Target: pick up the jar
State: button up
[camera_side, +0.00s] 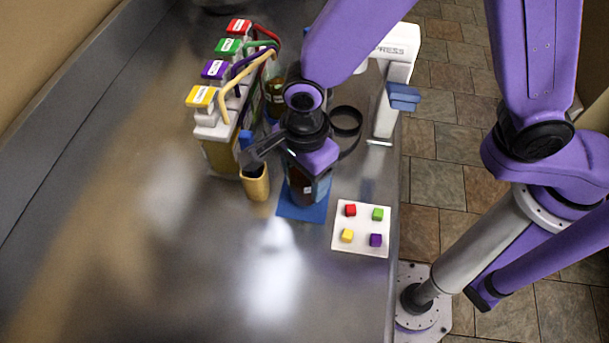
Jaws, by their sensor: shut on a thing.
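The jar (308,190) is a dark, brownish vessel over a blue square mat (303,213). My gripper (310,163) is right above and around the top of the jar, pointing down, and is shut on it. The gripper and wrist hide most of the jar's upper part and rim. I cannot tell whether the jar's base touches the mat or is slightly above it.
A white plate (361,247) with red, green, yellow and purple cubes lies to the right. A yellow holder (256,184) stands to the left. Bucket dispensers with coloured labels (213,69) and curved tubes stand behind. A white press (393,85) is at back right. The front-left counter is clear.

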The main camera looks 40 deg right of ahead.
notch_tip(320, 180, up, 9)
jog(key=w+d+n, duration=0.6)
jog(key=w+d, duration=0.1)
jog(key=w, duration=0.2)
jog(key=shift+w+f, duration=0.15)
jog(key=shift+f, duration=2.7)
jog(key=shift+f, duration=0.6)
